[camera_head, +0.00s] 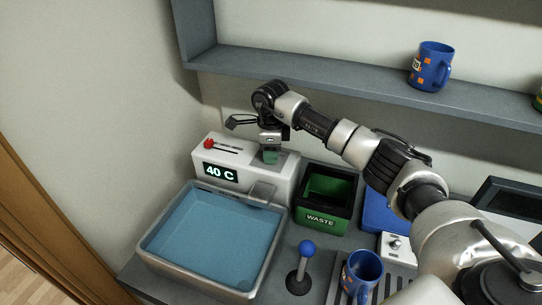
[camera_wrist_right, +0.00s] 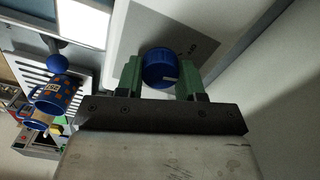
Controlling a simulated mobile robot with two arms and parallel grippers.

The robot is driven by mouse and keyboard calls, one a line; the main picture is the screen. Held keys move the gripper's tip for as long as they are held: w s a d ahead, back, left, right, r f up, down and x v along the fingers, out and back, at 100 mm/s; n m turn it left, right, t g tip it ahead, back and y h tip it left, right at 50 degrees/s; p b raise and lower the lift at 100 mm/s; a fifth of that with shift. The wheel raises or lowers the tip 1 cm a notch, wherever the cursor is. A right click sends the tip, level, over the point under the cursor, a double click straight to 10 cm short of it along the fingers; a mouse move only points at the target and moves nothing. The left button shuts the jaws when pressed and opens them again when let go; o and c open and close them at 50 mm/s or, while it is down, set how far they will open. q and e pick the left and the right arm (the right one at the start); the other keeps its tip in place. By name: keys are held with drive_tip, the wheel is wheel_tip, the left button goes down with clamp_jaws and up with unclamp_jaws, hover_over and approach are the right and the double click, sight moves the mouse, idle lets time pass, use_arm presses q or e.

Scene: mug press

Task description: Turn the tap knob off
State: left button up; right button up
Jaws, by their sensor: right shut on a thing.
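The tap unit (camera_head: 285,180) is a white box with a "40 C" display at the head of the basin (camera_head: 152,262). In the right wrist view the tap knob (camera_wrist_right: 159,66) is round and blue with a pale pointer line toward the right. My right gripper (camera_wrist_right: 161,78) has its green fingers on either side of the knob and is shut on it. In the head view this gripper (camera_head: 270,157) is over the top of the unit and hides the knob. The spout (camera_head: 262,191) overhangs the basin, which holds bluish water. My left gripper is not in view.
A red-knobbed slider (camera_head: 209,143) sits on the unit's left. A green-lined waste bin (camera_head: 350,181) stands to its right. A blue-ball lever (camera_head: 307,247) and a blue mug (camera_head: 360,280) stand in front. A shelf (camera_head: 300,78) with another mug (camera_head: 428,66) runs above.

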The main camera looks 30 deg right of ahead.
drive_tip(key=n+b, duration=0.3)
drive_tip(key=n, duration=0.1)
drive_tip(key=shift+w+f, duration=0.1)
drive_tip(key=shift+n+b, duration=0.95)
drive_tip(key=shift+n, duration=0.75)
drive_tip(key=shift+r, duration=0.2)
drive_tip(key=o, duration=0.9)
wheel_tip(320, 180, up, 11)
drive_tip(key=shift+f+b, duration=0.15)
drive_tip(key=shift+b, duration=1.05)
